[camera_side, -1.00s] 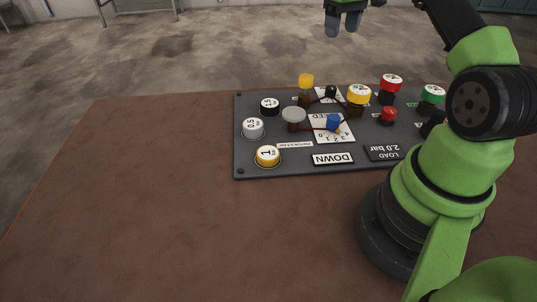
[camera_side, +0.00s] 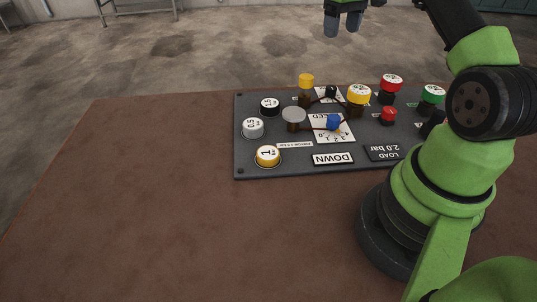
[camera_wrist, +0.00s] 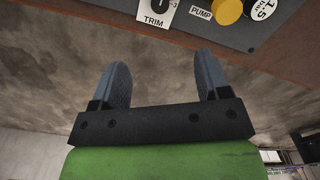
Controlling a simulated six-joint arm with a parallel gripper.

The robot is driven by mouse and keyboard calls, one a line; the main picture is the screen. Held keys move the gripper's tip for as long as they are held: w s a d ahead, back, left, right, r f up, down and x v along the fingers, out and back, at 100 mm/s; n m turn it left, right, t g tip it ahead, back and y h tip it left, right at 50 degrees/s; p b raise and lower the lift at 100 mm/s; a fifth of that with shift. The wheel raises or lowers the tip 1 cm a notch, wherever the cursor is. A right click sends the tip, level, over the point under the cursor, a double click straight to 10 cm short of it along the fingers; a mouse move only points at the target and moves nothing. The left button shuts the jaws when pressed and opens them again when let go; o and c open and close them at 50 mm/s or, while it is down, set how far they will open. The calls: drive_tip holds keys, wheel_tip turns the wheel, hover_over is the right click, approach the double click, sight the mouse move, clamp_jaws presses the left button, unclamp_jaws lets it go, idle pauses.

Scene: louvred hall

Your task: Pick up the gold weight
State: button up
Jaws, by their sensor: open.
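The gold weight (camera_side: 267,155) is a squat gold disc with a white top marked 1. It sits in a round seat at the near left corner of the dark control panel (camera_side: 245,172). My gripper (camera_side: 344,30) is open and empty, high up beyond the far edge of the panel, well apart from the weight. In the wrist view, my gripper (camera_wrist: 161,68) shows two spread fingers with only floor behind them. The weight cannot be made out in that view.
A silver weight (camera_side: 253,127) and a black weight (camera_side: 270,106) sit behind the gold one. The brown table (camera_side: 130,200) is clear at left.

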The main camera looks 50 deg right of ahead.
drive_tip(key=shift+o, duration=0.8)
